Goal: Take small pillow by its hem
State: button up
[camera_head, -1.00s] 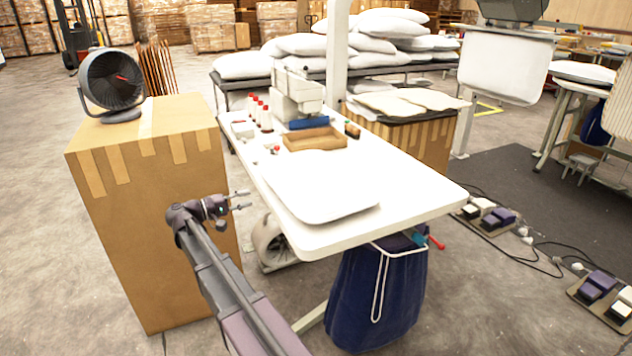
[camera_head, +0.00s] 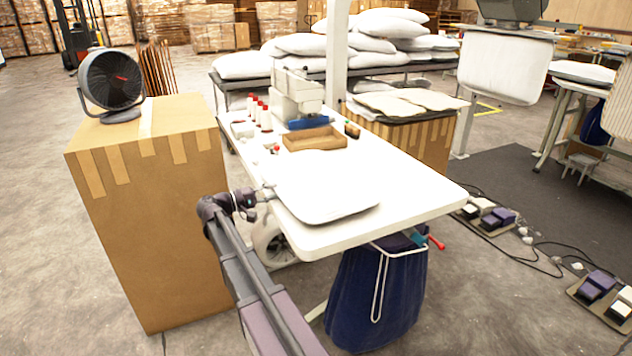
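The small pillow (camera_head: 325,192) is white and flat, with rounded corners. It lies on the front part of the white work table (camera_head: 425,198). My gripper (camera_head: 269,193) is at the left edge of the table, with its fingertips at the pillow's left hem. The fingertips are small and pale against the white pillow and table. I cannot tell whether they are apart or shut on the hem.
A sewing machine (camera_head: 298,97), red-capped bottles (camera_head: 265,117) and a wooden tray (camera_head: 314,139) stand farther back on the table. A large cardboard box (camera_head: 150,220) with a fan (camera_head: 111,82) stands left of my arm. A blue bag (camera_head: 370,300) hangs below the table's front.

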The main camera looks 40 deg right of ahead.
jog(key=shift+s+d, duration=0.2)
jog(key=shift+d, duration=1)
grip_shut()
jog(key=shift+r, duration=0.1)
jog(key=shift+r+p, duration=2.45)
jog(key=shift+p, duration=0.1)
